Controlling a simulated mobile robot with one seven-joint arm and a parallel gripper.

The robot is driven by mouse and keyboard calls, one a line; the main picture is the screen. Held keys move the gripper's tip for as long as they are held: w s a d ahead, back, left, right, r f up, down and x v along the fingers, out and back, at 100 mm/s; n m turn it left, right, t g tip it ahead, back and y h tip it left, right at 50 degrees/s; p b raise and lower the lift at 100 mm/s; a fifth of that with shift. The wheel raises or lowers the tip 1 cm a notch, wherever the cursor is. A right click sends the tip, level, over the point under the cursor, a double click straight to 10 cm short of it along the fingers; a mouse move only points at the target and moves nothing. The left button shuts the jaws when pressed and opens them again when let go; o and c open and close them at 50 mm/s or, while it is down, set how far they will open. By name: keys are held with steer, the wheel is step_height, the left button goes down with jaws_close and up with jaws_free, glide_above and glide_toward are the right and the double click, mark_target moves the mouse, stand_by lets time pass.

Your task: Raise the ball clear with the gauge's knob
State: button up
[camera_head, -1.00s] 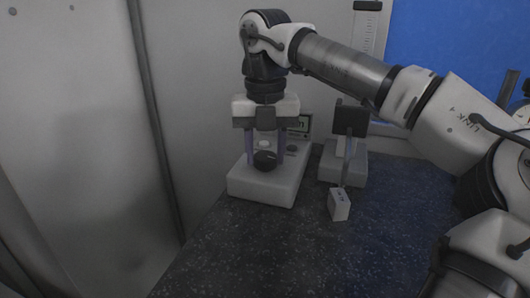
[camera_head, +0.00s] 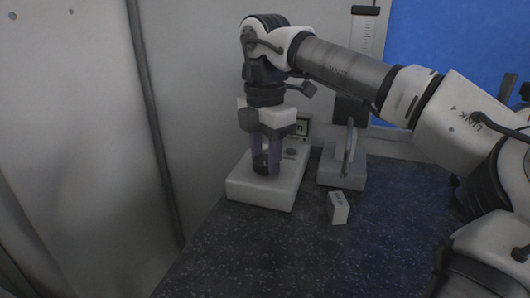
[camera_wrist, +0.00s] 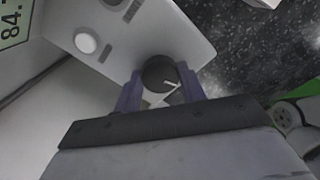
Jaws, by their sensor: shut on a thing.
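The gauge is a white box (camera_head: 262,191) on the dark worktop, with a small display (camera_head: 302,126) at its back. My gripper (camera_head: 265,170) points down over the box. Its two purple fingers (camera_wrist: 160,92) are shut on the knob, one on each side. I cannot make out a ball for certain.
A white round part (camera_wrist: 85,43) sits on the box top near the knob. A scaled panel (camera_head: 366,38) hangs behind. The front worktop is clear.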

mark_target(265, 160)
steer(key=m, duration=0.6)
steer(key=shift+m, duration=0.3)
steer(key=m, duration=0.6)
steer(key=shift+s, duration=0.1)
steer(key=shift+m, duration=0.3)
steer(key=o, duration=1)
steer(key=shift+r+p, duration=2.65)
steer(key=shift+r, duration=4.3)
